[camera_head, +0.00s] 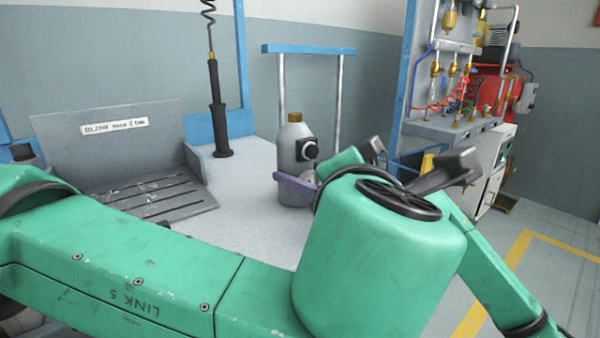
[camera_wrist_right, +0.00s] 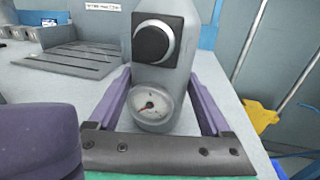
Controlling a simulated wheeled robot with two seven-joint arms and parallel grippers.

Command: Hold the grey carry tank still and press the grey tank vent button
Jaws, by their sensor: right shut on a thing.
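The grey carry tank (camera_head: 287,150) stands upright on the bench, with a brass-coloured cap on top.
A grey slotted tray (camera_head: 150,195) with a backplate is at the left of the bench. A black-handled tool (camera_head: 218,120) hangs from a coiled cord. A blue-topped frame (camera_head: 308,49) stands behind the tank. The bench between tray and tank is clear.

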